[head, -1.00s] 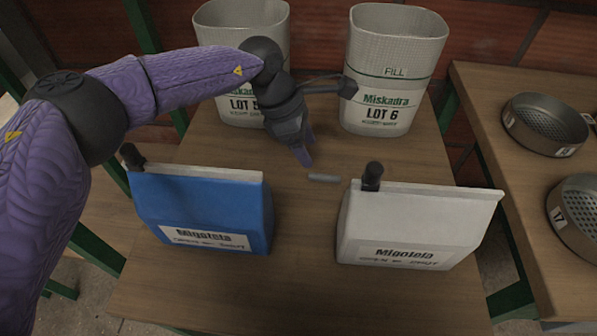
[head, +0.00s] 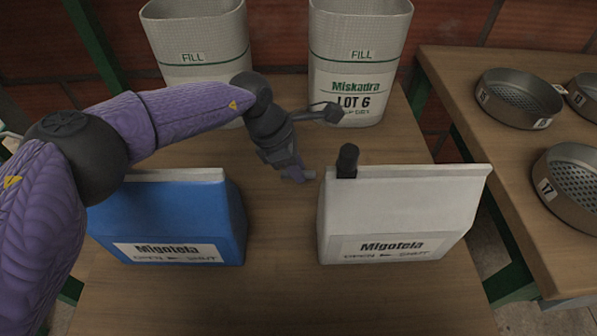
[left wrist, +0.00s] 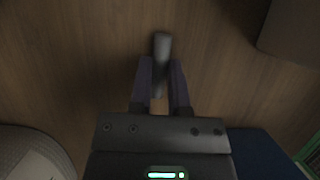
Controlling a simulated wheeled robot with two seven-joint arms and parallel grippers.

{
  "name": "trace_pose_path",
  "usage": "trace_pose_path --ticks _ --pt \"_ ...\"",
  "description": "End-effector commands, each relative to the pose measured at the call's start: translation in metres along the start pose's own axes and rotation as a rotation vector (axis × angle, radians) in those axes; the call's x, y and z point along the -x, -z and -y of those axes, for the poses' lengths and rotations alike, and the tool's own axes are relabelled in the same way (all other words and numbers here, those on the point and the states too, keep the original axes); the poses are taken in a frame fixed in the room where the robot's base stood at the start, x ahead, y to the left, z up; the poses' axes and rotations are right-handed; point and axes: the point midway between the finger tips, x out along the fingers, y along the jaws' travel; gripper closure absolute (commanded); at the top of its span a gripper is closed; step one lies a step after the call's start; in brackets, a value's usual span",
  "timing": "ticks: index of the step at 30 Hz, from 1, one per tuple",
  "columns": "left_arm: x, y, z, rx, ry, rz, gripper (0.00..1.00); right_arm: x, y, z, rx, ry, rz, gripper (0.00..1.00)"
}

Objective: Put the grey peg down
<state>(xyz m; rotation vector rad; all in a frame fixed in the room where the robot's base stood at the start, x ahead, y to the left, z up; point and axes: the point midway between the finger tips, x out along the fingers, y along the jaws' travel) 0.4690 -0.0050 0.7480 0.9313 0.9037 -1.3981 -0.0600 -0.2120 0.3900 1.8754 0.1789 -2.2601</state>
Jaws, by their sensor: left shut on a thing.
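The grey peg (head: 310,174) is at the tips of my left gripper (head: 298,177), between the blue box and the white box. In the left wrist view the peg (left wrist: 162,48) lies between the two purple fingers (left wrist: 161,82), with its far end sticking out past them. My left gripper is shut on it. The peg is at or very near the table top (head: 275,285); I cannot tell whether it touches. Part of it is hidden by the fingers. My right gripper is not in view.
The blue box (head: 180,220) stands to the left and the white box (head: 400,215), with a dark knob (head: 347,160), close to the right. Two white mesh bins (head: 195,50), (head: 358,60) stand behind. A side table (head: 470,110) at right holds several round sieves.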

Motion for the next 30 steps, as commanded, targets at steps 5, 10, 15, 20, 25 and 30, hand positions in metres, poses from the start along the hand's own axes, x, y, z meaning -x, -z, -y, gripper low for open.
trace_pose_path --ticks 5,10,15,20,25,30 --pt "0.000 0.000 0.000 0.000 0.000 0.000 1.00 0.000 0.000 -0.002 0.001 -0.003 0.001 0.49" --pt "0.007 -0.003 0.000 0.000 -0.002 0.000 1.00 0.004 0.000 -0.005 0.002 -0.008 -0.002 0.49" --pt "0.051 -0.021 -0.001 -0.002 -0.007 0.000 1.00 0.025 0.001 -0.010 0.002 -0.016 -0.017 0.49" --pt "0.083 -0.034 0.000 -0.001 -0.005 -0.002 1.00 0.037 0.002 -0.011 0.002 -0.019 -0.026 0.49" --pt "0.095 -0.040 0.000 0.000 -0.002 -0.002 1.00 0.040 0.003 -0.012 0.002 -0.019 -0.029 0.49" --pt "0.135 -0.056 0.000 -0.001 -0.008 -0.001 1.00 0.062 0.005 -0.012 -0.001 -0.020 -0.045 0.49"
